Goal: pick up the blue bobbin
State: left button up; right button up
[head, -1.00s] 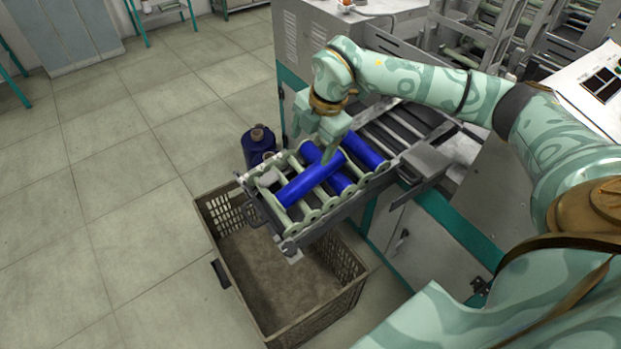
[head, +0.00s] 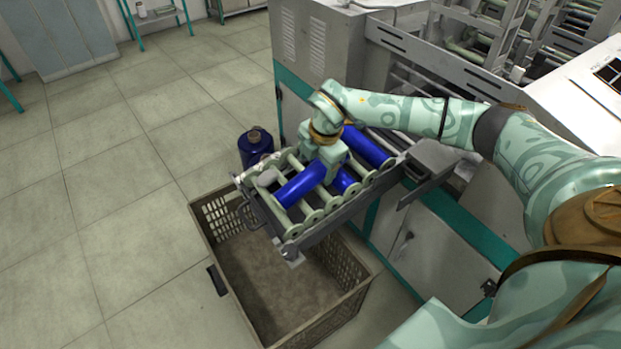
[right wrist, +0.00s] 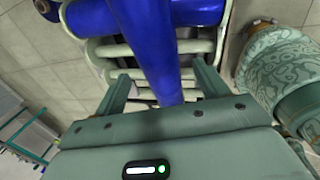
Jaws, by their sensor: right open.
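Several blue bobbins lie on a pale green roller rack (head: 312,216). The nearest blue bobbin (head: 300,186) lies crosswise over the others, and my right gripper covers its far end. A second blue bobbin (head: 346,180) shows partly behind it, and a third (head: 368,146) lies farther back, toward the machine. My right gripper (head: 327,173) is down at the nearest bobbin. In the right wrist view its two fingers (right wrist: 161,82) stand apart, with a blue bobbin (right wrist: 146,45) running between them. Contact with the fingers cannot be told. My left gripper is not in view.
A brown crate (head: 232,283) stands on the floor below the rack, with no bobbins visible in it. A dark blue container (head: 256,146) stands just behind the rack. The grey machine (head: 400,240) fills the right side. Tiled floor at left is clear.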

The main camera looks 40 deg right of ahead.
jog(key=x, duration=0.2)
jog(key=shift+w+f, duration=0.1)
jog(key=shift+f, duration=0.2)
jog(key=shift+r, duration=0.2)
jog(key=c, duration=1.2)
jog(key=shift+r, duration=0.1)
jog(key=shift+r, duration=0.25)
jog(key=shift+w+p+v, duration=0.25)
jog(key=shift+p+v, duration=0.45)
jog(key=shift+v, duration=0.55)
jog(key=s+d+r+p, duration=0.4)
jog(key=s+d+r, duration=0.5)
jog(key=s+r, duration=0.1)
jog(key=shift+s, duration=0.45)
